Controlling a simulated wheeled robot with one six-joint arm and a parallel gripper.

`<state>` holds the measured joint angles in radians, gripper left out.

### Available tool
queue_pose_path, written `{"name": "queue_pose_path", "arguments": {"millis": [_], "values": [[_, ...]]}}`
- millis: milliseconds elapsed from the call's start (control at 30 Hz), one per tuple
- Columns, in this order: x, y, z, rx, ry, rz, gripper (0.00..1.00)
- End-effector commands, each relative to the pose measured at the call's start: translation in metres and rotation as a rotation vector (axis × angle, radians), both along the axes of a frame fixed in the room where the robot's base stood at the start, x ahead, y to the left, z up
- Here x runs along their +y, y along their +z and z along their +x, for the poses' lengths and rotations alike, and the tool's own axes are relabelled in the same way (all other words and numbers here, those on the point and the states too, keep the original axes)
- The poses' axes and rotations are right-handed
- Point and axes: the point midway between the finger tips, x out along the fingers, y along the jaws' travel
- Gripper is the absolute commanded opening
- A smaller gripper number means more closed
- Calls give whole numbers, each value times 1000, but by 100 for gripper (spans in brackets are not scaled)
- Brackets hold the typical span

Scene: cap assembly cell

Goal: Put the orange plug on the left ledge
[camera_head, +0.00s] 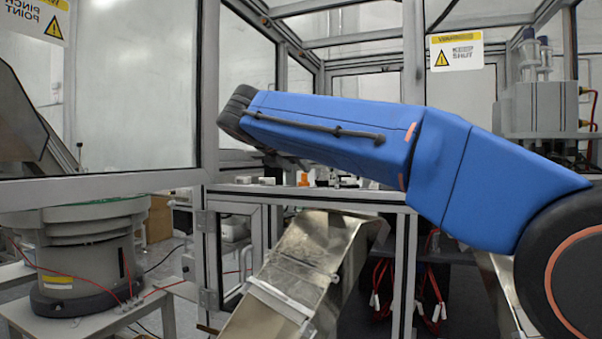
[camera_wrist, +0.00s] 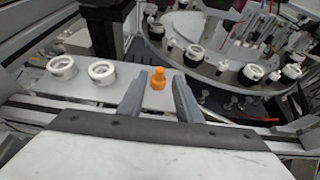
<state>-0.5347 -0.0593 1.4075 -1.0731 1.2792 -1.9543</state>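The orange plug (camera_wrist: 158,80) stands upright on a flat light-metal surface (camera_wrist: 120,88) in the wrist view. It is small in the head view, where the orange spot (camera_head: 304,179) shows below my blue arm. My gripper (camera_wrist: 160,75) is open, with one dark finger on either side of the plug in the picture. A gap shows between the plug and each finger. I cannot tell how far the fingertips are above or short of it. In the head view my gripper is hidden. I cannot tell for sure which surface is the left ledge.
Two white rings (camera_wrist: 62,67) (camera_wrist: 102,72) sit left of the plug on the same surface. A round table (camera_wrist: 215,65) with several black-and-white fittings lies behind and right. In the head view, a window frame (camera_head: 205,100) and metal chute (camera_head: 300,255) stand near my arm.

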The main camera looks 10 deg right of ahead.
Motion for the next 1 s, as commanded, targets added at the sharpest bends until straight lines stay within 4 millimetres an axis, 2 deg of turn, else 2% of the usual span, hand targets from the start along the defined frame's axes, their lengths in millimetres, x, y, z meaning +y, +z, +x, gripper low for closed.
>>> {"name": "queue_pose_path", "arguments": {"millis": [133, 333, 1000], "values": [[13, 9, -17, -1, 4, 1, 32], [22, 16, -30, -1, 1, 1, 32], [23, 17, -33, -1, 0, 1, 32]]}}
